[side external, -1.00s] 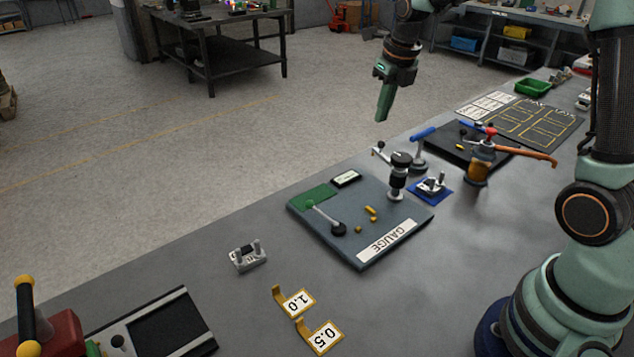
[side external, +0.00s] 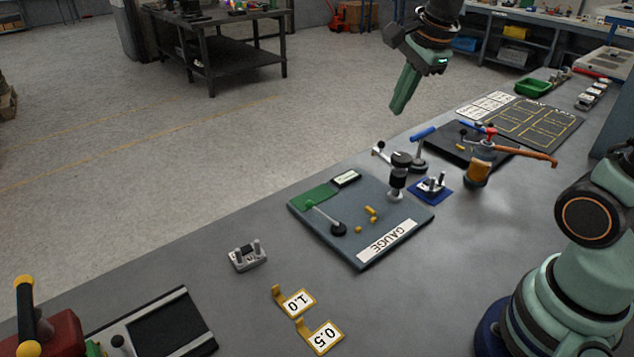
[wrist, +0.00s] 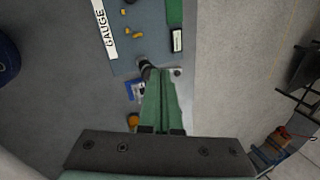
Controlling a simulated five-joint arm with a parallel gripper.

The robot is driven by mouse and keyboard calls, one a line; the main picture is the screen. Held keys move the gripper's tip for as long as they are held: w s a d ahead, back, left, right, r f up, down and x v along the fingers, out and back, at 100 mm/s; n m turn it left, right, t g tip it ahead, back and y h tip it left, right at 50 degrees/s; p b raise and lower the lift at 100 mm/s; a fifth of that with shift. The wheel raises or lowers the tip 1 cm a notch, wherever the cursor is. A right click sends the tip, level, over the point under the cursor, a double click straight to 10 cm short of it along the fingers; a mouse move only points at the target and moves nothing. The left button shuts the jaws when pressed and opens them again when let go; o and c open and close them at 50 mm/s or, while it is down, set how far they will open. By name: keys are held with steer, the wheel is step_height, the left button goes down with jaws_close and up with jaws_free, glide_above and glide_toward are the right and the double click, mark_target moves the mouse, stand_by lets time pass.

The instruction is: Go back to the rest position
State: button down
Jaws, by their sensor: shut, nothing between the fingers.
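My gripper (side external: 399,106) is shut and empty. It hangs in the air high above the back of the bench, pointing down and slightly left in the side view. In the wrist view its green fingers (wrist: 163,82) lie together, with the gauge plate beyond them. My arm rises from its base at the right side of the bench; its upper part is out of the side view.
Below stand the gauge plate (side external: 300,212), a blue pad with a small metal fixture (side external: 433,185) and a wooden-handled tool (side external: 478,172). A grey fixture (side external: 247,256) and yellow tags (side external: 320,338) lie nearer. A green bin (side external: 532,87) stands far right.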

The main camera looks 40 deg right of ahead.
steer(key=s+a+f+n, duration=0.1)
steer(key=s+n, duration=0.3)
steer(key=n, duration=0.6)
steer(key=s+a+f+n+t, duration=0.1)
steer(key=s+a+n, duration=0.2)
steer(key=n, duration=0.7)
steer(key=shift+s+a+t, duration=0.3)
steer(key=shift+s, duration=0.5)
